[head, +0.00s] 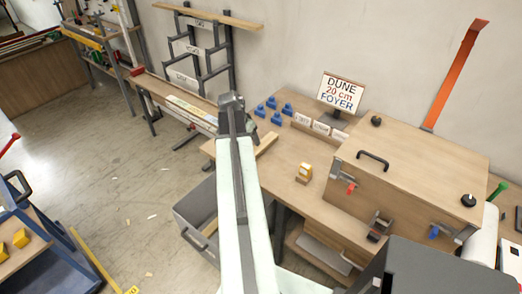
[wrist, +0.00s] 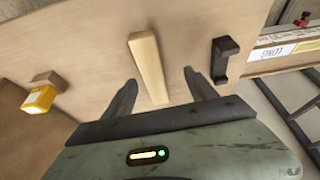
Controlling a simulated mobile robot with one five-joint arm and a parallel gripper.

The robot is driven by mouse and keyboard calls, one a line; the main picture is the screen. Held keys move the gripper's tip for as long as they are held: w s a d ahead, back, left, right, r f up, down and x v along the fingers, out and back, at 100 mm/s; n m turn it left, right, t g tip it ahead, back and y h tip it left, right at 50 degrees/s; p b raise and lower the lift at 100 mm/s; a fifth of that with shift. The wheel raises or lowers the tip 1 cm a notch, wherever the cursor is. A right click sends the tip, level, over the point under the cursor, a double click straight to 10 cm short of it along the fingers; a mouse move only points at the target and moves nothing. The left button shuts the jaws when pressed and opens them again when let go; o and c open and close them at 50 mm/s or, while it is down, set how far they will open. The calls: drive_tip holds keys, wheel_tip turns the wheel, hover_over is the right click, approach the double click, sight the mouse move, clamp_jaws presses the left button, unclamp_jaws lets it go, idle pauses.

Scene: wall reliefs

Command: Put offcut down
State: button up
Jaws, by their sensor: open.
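The offcut, a pale wooden strip (wrist: 148,62), lies on the workbench top in the wrist view. It also shows in the head view as a light strip (head: 266,146) just right of my arm, partly hidden by it. My gripper (wrist: 160,76) is open, with one finger on each side of the strip's near end. Both fingers look apart from the strip, and nothing is held. In the head view my gripper (head: 231,104) is seen from behind over the bench's left part; its fingers are hard to make out there.
A yellow-and-wood block (head: 304,172) stands on the bench (head: 275,177), with several blue pieces (head: 275,108) behind. A dark bracket (wrist: 223,58) is close to the right finger. A large wooden box (head: 410,160) fills the bench's right side. A grey bin (head: 195,212) stands below.

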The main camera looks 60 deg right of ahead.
sight(260, 146)
drive_tip(key=shift+s+d+f+m, duration=0.15)
drive_tip(key=shift+s+d, duration=0.15)
drive_tip(key=shift+s, duration=0.25)
drive_tip(key=shift+s+d+r+m, duration=0.15)
drive_tip(key=shift+s+d, duration=0.15)
drive_tip(key=shift+s, duration=0.25)
drive_tip(key=b+x, duration=0.2)
drive_tip(key=shift+f, duration=0.45)
drive_tip(key=b+x, duration=0.5)
drive_tip(key=shift+d+f, duration=0.1)
drive_tip(key=shift+d, duration=0.2)
drive_tip(key=shift+r, duration=0.2)
drive_tip(key=shift+c, duration=0.3)
clamp_jaws()
